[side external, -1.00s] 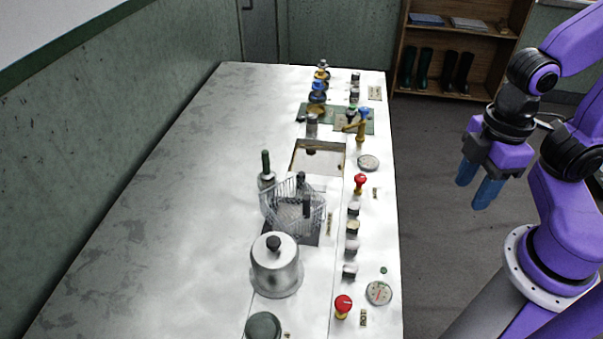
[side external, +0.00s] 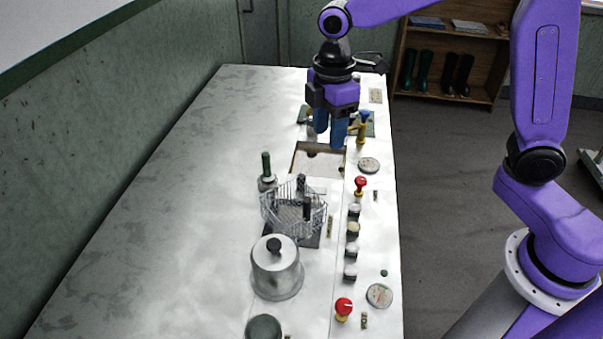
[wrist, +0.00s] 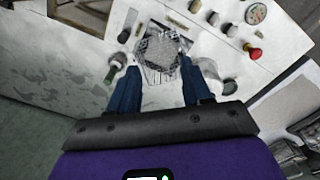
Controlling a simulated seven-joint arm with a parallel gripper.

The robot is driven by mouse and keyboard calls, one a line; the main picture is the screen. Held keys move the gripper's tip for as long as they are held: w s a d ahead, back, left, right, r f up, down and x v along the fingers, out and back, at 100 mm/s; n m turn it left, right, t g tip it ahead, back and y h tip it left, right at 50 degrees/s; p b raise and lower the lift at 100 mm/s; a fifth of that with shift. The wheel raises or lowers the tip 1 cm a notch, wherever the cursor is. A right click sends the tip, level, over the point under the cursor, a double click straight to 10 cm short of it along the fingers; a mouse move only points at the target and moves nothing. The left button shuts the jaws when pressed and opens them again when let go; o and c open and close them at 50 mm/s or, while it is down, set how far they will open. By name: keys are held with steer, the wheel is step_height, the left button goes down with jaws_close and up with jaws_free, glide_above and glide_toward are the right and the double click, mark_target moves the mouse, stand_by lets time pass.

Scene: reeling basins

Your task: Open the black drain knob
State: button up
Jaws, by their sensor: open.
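Several small dark knobs with pale tops stand in a row along the right strip of the counter in the side view, one of them a dark knob (side external: 350,271) nearest the front. I cannot tell which one is the black drain knob. In the wrist view, a dark knob (wrist: 229,87) shows right of the fingers. My gripper (side external: 329,138) is open and empty, with blue fingers pointing down above the far part of the counter, near the square basin opening. It is apart from the row of knobs. It hides part of the far fittings.
A wire basket (side external: 292,212) and a lidded metal pot (side external: 276,272) stand left of the knobs. Red knobs (side external: 360,184) (side external: 343,308) flank the row. A green-handled bottle (side external: 266,172) stands by the basket. The counter's left side (side external: 150,190) is clear.

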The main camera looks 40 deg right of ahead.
steer(key=n, duration=0.1)
glide_above(302, 176)
steer(key=f, duration=0.2)
step_height(302, 176, down, 17)
steer(key=shift+f, duration=0.15)
stand_by(0.4)
jaws_close()
